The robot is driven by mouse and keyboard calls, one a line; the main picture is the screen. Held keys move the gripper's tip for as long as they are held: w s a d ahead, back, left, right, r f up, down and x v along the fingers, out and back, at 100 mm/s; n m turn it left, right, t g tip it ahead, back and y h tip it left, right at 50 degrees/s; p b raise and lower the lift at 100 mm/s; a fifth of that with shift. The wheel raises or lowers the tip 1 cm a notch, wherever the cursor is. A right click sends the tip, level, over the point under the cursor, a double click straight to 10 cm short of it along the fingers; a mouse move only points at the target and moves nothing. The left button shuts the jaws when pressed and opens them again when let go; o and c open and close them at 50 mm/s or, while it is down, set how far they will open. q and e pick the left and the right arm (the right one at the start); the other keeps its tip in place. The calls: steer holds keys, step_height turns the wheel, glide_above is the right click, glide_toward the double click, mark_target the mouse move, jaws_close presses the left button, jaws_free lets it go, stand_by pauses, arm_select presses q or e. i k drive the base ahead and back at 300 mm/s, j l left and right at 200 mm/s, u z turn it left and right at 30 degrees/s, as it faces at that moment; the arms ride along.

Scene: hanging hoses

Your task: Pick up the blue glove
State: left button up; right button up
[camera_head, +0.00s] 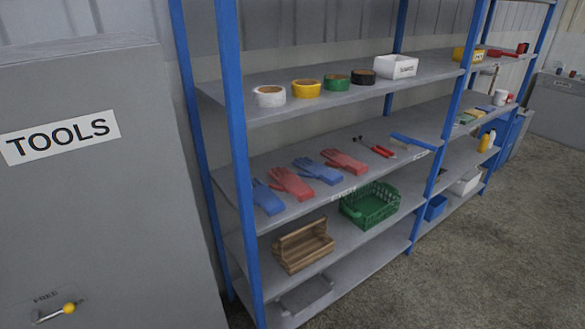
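Two blue gloves lie flat on the middle shelf in the head view. One blue glove (267,198) is at the shelf's left end, close to the blue front post, which partly hides it. The other blue glove (318,170) lies further right, between two red gloves. One red glove (291,184) is between the blue ones, and another red glove (344,160) is to the right. The gloves lie side by side in a row. Neither of my grippers shows in the view.
The shelf unit has blue posts (238,150). Red-handled pliers (375,147) lie right of the gloves. Tape rolls (306,88) stand on the shelf above. A wooden carrier (303,245) and green crate (370,204) stand below. A grey tools cabinet (90,220) fills the left. Floor at right is clear.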

mark_target(311, 168)
steer(key=i+l+u, duration=0.1)
steer(key=u, duration=0.3)
steer(key=i+l+u, duration=0.1)
steer(key=u, duration=0.3)
steer(key=l+u, duration=0.2)
steer(key=u, duration=0.2)
steer(key=i+l+u, duration=0.1)
steer(key=l+u, duration=0.35)
steer(key=l, duration=0.75)
steer(key=l+u, duration=0.5)
steer(key=l, duration=0.75)
steer(key=k, duration=0.05)
